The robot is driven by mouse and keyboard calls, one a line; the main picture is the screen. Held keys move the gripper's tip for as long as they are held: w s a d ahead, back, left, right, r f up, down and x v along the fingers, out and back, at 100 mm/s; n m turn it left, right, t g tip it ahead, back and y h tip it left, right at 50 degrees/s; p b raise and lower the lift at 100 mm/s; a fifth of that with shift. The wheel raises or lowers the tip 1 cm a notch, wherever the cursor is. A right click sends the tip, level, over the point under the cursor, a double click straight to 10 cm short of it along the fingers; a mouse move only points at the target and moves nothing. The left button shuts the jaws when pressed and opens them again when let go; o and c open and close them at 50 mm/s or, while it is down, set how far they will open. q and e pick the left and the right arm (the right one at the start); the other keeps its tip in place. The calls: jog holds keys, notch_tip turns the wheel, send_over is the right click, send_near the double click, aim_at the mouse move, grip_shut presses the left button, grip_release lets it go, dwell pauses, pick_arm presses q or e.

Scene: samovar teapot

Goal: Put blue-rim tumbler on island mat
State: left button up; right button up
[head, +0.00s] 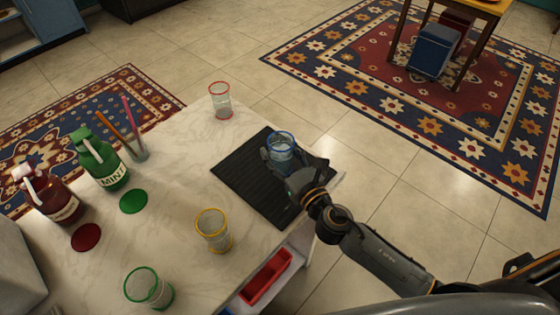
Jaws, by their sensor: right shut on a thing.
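The blue-rim tumbler (281,147) is a clear glass with a blue rim, upright at the right part of the island mat. My right gripper (279,160) is shut on it, with the arm coming in from the lower right. I cannot tell whether the tumbler's base touches the mat, since the gripper hides it. The island mat (243,180) is a black ribbed rectangle on the pale marble island top. My left gripper is not in view.
A red-rim tumbler (220,101), a yellow-rim tumbler (213,232) and a green-rim tumbler (148,288) stand on the island. A green mint bottle (105,166), a red bottle (58,200) and a glass with straws (138,152) stand left. A red bin (266,278) sits below the edge.

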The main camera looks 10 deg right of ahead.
aim_at(286, 169)
jog(key=shift+f+b, duration=0.6)
jog(key=shift+f, duration=0.95)
jog(key=shift+f, duration=0.15)
jog(key=o, duration=1.2)
jog(key=shift+c, duration=0.2)
jog(key=shift+s, duration=0.15)
jog(key=b+v, duration=0.3)
jog(key=v, duration=0.7)
jog(key=shift+s+b, duration=0.35)
jog(key=shift+s+d+r, duration=0.25)
jog(key=shift+s, duration=0.3)
